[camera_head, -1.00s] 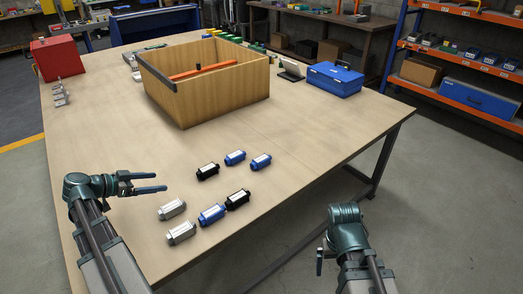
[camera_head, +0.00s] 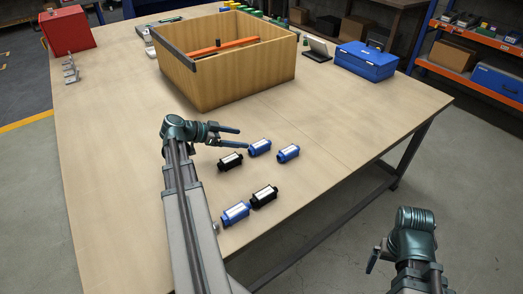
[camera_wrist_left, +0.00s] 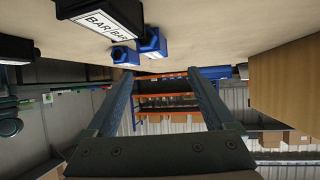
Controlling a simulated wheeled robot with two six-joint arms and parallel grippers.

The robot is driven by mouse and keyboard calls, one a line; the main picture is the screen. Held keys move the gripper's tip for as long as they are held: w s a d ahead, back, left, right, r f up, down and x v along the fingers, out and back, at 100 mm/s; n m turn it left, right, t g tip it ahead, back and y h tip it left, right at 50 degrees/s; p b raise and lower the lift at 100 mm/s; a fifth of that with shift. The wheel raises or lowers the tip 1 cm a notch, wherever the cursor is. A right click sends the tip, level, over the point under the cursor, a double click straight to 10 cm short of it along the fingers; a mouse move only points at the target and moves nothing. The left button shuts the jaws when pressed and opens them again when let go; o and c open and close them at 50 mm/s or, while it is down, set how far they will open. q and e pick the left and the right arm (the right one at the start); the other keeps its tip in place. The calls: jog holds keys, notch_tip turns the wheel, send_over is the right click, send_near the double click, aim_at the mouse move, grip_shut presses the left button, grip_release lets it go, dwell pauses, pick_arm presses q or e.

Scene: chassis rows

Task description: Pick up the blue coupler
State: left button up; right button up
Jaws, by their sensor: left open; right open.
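Three blue couplers lie on the table: one at the back (camera_head: 260,147), one to its right (camera_head: 288,153) and one nearer the front (camera_head: 235,213). My left gripper (camera_head: 243,138) is open and empty, its fingers pointing right, just left of the back blue coupler. In the left wrist view two blue couplers (camera_wrist_left: 152,44) (camera_wrist_left: 125,56) show beyond a large black labelled coupler (camera_wrist_left: 100,15), above the gap between the open fingers (camera_wrist_left: 160,74). My right gripper (camera_head: 375,257) is open, off the table's front right edge, partly hidden by its wrist.
Black couplers (camera_head: 230,161) (camera_head: 263,196) lie close beside the blue ones. A wooden bin (camera_head: 235,80) stands behind them, with a blue toolbox (camera_head: 366,61) to its right and a red box (camera_head: 67,30) far left. Table to the right of the couplers is clear.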

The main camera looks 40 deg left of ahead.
aim_at(259, 144)
pick_arm(q)
jog(key=b+x, duration=0.1)
jog(key=x, duration=0.3)
jog(key=shift+f, duration=0.2)
jog(key=shift+w+d+b, duration=0.15)
jog(key=shift+w+b, duration=0.15)
jog(key=shift+f, duration=0.1)
jog(key=shift+w+d+f+b, duration=0.15)
jog(key=shift+d+f+b, duration=0.05)
jog(key=shift+b, duration=0.1)
jog(key=b+x, duration=0.1)
jog(key=x, duration=0.1)
jog(key=b+x, duration=0.1)
jog(key=x, duration=0.1)
jog(key=shift+d+f, duration=0.25)
jog(key=shift+d, duration=0.1)
jog(key=shift+r, duration=0.1)
grip_shut()
